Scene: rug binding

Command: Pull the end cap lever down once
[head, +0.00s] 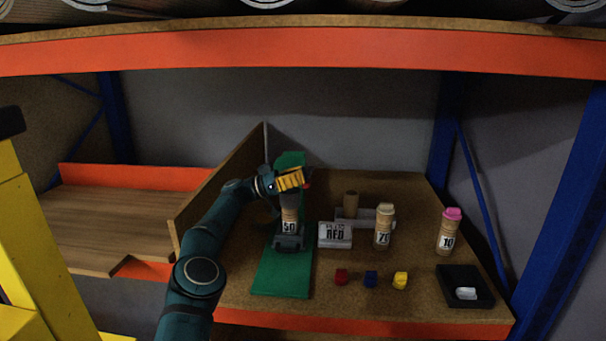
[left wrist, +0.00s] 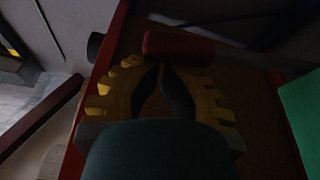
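A green end cap press (head: 290,160) stands on a green base (head: 283,278) on the shelf. A tube marked 50 (head: 289,222) stands upright in its grey holder. The lever's red handle shows as a small bit (head: 308,185) just right of my left gripper (head: 291,180); the rest of the lever is hidden. In the left wrist view the red handle (left wrist: 180,48) lies across, just beyond the fingertips of my left gripper (left wrist: 161,66). The yellow-backed fingers converge and look shut, with nothing seen between them. I cannot tell whether they touch the handle. My right gripper is not in view.
Right of the press are a white block marked RED (head: 335,235), tubes marked 70 (head: 384,228) and 10 (head: 448,232), red (head: 341,276), blue (head: 371,278) and yellow (head: 400,279) pieces, and a black tray (head: 482,281). A wooden divider (head: 222,190) stands left of the press.

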